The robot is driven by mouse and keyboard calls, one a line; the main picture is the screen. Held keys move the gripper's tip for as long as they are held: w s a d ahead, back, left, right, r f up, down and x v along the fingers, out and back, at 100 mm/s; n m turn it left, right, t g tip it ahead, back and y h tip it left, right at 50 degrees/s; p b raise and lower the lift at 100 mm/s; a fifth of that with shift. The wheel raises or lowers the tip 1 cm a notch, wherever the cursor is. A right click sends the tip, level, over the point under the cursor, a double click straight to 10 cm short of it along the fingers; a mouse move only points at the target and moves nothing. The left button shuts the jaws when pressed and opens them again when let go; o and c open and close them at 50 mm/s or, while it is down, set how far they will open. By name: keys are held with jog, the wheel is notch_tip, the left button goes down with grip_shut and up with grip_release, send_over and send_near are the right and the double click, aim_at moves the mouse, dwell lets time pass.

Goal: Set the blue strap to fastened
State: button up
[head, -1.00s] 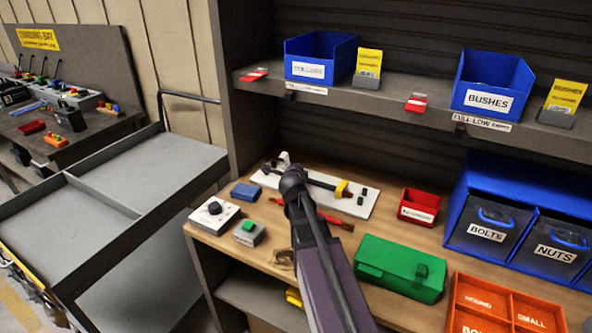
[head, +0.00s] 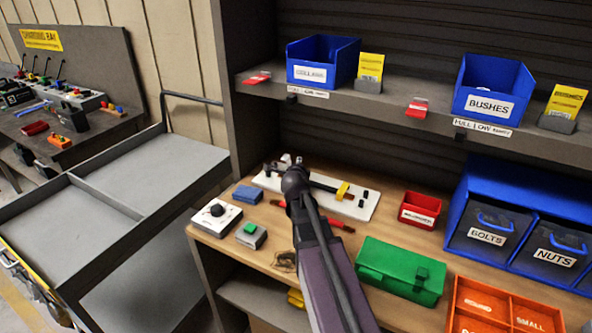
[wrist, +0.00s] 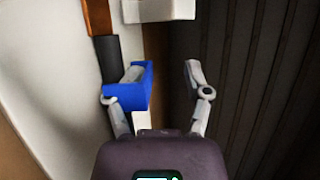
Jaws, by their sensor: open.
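A blue piece (wrist: 130,92), which looks like part of the blue strap, shows in the wrist view beside the left finger. A dark band (wrist: 107,58) with an orange-brown end runs up from it. My gripper (wrist: 163,70) is open, with the blue piece at its left finger and a gap to the right finger. I cannot tell whether finger and piece touch. In the head view, my gripper hides the blue piece. A white board (head: 355,209) carries a dark bar with a yellow block (head: 343,191).
A white block (wrist: 158,9) stands ahead of my fingers. A dark ribbed wall (wrist: 270,80) is on the right. Around the board are a blue block (head: 247,194), a red bin (head: 420,209) and a green box (head: 400,271). A shelf (head: 400,112) with blue bins hangs above.

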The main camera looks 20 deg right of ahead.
notch_tip(320, 180, up, 4)
jog(key=p, duration=0.4)
jog(key=shift+r, duration=0.25)
jog(key=shift+r+n+g+p, duration=0.35)
jog(key=shift+n+g+p, duration=0.4)
jog(key=shift+p, duration=0.35)
jog(key=r+n+g+p, duration=0.1)
jog(key=p, duration=0.1)
jog(key=n+p, duration=0.1)
jog(key=p, duration=0.1)
jog(key=shift+s+a+r+n+g, duration=0.2)
jog(key=shift+s+r+n+g, duration=0.1)
jog(key=shift+r+n+g, duration=0.05)
jog(key=n+p, duration=0.1)
jog(key=r+n+g+p, duration=0.1)
jog(key=p, duration=0.1)
jog(key=shift+s+a+r+g+y, duration=0.1)
jog(key=shift+s+a+g+y, duration=0.2)
jog(key=shift+a+y, duration=0.1)
jog(key=s+a+r+n+g+y+p, duration=0.2)
jog(key=s+a+r+n+g+p, duration=0.1)
jog(key=n+p, duration=0.5)
jog(key=shift+s+a+r+n+g+p, duration=0.4)
jog(key=shift+a+r+g+p, duration=0.35)
jog(key=shift+g, duration=0.15)
jog(key=shift+w+f, duration=0.1)
jog(key=shift+f, duration=0.05)
